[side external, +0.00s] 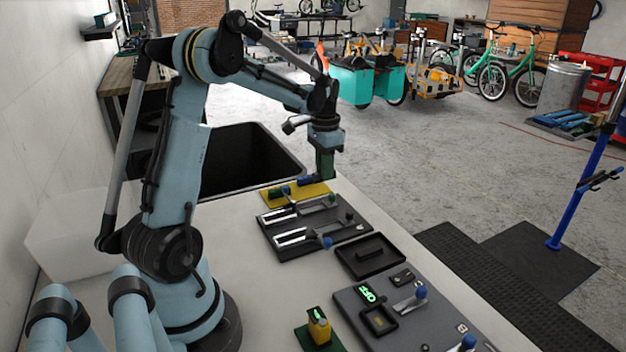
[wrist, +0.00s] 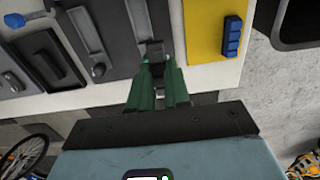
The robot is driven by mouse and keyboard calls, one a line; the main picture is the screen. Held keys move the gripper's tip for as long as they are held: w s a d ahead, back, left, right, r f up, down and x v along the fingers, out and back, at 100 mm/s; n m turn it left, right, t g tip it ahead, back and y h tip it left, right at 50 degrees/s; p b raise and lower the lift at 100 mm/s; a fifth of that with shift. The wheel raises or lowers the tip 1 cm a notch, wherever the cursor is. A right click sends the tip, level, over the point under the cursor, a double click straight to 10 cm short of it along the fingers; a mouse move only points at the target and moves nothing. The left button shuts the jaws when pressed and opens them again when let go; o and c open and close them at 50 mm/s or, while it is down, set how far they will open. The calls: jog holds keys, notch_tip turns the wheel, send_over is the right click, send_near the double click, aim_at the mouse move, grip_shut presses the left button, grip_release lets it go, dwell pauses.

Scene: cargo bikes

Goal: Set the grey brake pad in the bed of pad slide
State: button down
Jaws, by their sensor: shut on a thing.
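My gripper (side external: 325,178) hangs pointing down over the far end of the bench. A dark plate (side external: 285,252) carries two pale metal slides, one nearer (side external: 294,237) and one farther (side external: 292,214). I cannot tell which is the pad slide. In the wrist view the held piece overlaps the lower end of one grey channel (wrist: 138,17); I cannot tell if it touches.
A yellow plate (side external: 318,188) with a blue block (wrist: 232,38) lies beside the slides. A black tray (side external: 370,257) and a grey panel (side external: 350,302) with a lit green display stand nearer. A green plate with a yellow device (side external: 318,326) is in front. A black basin (side external: 240,150) lies behind.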

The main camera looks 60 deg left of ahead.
send_over(328, 229)
jog(key=shift+w+f, duration=0.1)
jog(key=shift+f, duration=2.25)
jog(key=shift+f, duration=0.85)
jog(key=c, duration=1)
grip_release()
notch_tip(328, 229, up, 12)
jog(key=s+d+t, duration=0.4)
jog(key=d+t, duration=0.3)
jog(key=d, duration=0.7)
